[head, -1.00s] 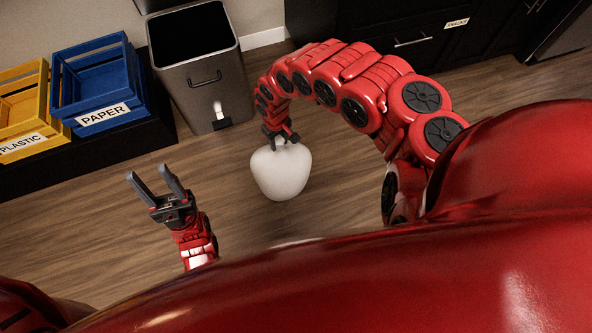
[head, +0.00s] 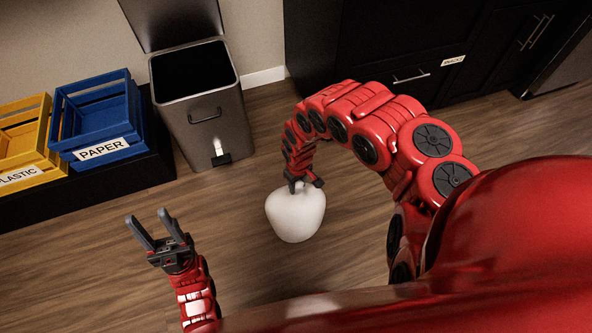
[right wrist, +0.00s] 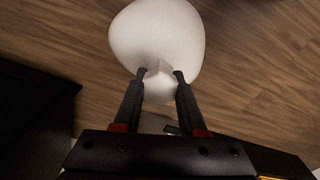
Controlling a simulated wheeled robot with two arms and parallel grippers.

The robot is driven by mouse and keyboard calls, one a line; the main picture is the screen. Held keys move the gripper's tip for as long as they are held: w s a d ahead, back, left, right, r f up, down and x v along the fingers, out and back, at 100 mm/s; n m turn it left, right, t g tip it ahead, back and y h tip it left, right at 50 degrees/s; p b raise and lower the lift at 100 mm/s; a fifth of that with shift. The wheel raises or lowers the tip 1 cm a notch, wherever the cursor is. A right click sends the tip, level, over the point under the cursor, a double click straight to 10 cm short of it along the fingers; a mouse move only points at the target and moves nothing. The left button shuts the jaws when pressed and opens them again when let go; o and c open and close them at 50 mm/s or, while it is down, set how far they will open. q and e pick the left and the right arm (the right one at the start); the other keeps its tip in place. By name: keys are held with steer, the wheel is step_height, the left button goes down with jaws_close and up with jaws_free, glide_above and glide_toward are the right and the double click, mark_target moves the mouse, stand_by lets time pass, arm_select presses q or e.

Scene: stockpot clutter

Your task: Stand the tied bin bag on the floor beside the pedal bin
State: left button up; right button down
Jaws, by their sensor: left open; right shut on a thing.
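The white tied bin bag (head: 295,215) is in the middle of the head view, in front and to the right of the pedal bin (head: 207,125). My right gripper (head: 304,184) is shut on the top of the bag. The right wrist view shows both fingers (right wrist: 160,80) at the bag's neck, with the bag's body (right wrist: 157,35) beyond them. I cannot tell whether the bag's bottom touches the floor. The pedal bin is grey, with its lid up and a dark inside. My left gripper (head: 152,230) is open and empty, left of the bag.
A blue PAPER crate (head: 103,150) and a yellow PLASTIC crate (head: 30,175) stand on a low black stand (head: 120,183) left of the bin. Dark cabinets (head: 400,45) stand at the back right. The wooden floor (head: 250,155) between bin and bag is clear.

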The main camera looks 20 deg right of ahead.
steer(key=w+b, duration=0.1)
steer(key=w+d+f+b, duration=0.1)
steer(key=w, duration=0.1)
steer(key=w+b, duration=0.1)
steer(key=b, duration=0.1)
steer(key=shift+w+d+f, duration=0.15)
steer(key=shift+w+f, duration=0.1)
steer(key=shift+w, duration=0.15)
steer(key=w+d+b, duration=0.2)
steer(key=w, duration=0.5)
steer(key=shift+w, duration=0.2)
steer(key=shift+d+f+b, duration=0.1)
steer(key=shift+f+b, duration=1.15)
steer(key=shift+f, duration=0.4)
steer(key=shift+f, duration=0.15)
steer(key=shift+c, duration=2.4)
jaws_free()
